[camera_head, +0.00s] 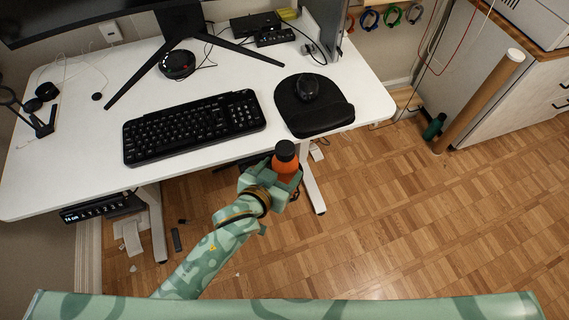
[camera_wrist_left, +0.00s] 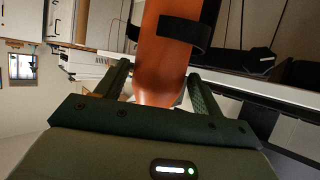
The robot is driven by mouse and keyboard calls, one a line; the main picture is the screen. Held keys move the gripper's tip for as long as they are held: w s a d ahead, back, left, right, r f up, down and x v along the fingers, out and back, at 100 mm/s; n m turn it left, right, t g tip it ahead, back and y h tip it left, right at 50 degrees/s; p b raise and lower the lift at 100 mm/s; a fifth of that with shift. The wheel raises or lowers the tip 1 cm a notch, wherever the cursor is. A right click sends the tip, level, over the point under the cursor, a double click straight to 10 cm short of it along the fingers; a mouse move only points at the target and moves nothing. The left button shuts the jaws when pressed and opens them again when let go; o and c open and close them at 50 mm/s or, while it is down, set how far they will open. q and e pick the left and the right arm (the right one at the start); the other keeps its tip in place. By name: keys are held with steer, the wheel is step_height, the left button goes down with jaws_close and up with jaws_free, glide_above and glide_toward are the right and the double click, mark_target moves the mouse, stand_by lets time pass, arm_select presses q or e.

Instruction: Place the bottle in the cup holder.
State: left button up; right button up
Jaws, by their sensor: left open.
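The orange bottle (camera_head: 285,164) with a black cap is upright just off the desk's front edge, below the mouse pad. My left gripper (camera_head: 272,186) is at the bottle. In the left wrist view its two fingers (camera_wrist_left: 160,72) stand apart on either side of the orange bottle (camera_wrist_left: 165,62). The jaws are open. A black curved band (camera_wrist_left: 185,30), which looks like the cup holder's ring, passes around the bottle's near side. In the head view the holder is mostly hidden by the bottle and gripper. My right gripper is in neither view.
The white desk (camera_head: 230,75) carries a keyboard (camera_head: 194,126), a mouse (camera_head: 307,87) on a black pad (camera_head: 318,118) and a monitor stand (camera_head: 185,30). A green bottle (camera_head: 434,127) stands on the floor at the right. The wooden floor (camera_head: 400,220) in front is clear.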

arm_select(q)
steer(key=p+v, duration=0.2)
steer(key=v, duration=0.7)
steer(key=shift+p, duration=0.35)
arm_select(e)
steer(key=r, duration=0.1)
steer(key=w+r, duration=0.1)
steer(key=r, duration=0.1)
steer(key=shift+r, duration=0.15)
arm_select(q)
steer(key=s+a+f+g+y, duration=0.15)
steer(key=s+a+f, duration=0.3)
steer(key=f, duration=0.45)
steer(key=s+a+f+g+y, duration=0.15)
steer(key=s+a+f, duration=0.3)
steer(key=f, duration=0.45)
steer(key=s+a+f+g+y, duration=0.1)
steer(key=s+a+f+g, duration=0.2)
steer(key=s+f, duration=0.35)
steer(key=s+a+f+g+y, duration=0.1)
steer(key=s+a+f, duration=0.3)
steer(key=s, duration=0.6)
steer(key=s+a+f+n+g, duration=0.1)
steer(key=s+a+f+g, duration=0.3)
steer(key=s, duration=0.7)
step_height(320, 180, down, 2)
steer(key=shift+a+f+y, duration=0.2)
steer(key=shift+a+y, duration=0.05)
steer(key=shift+y, duration=0.15)
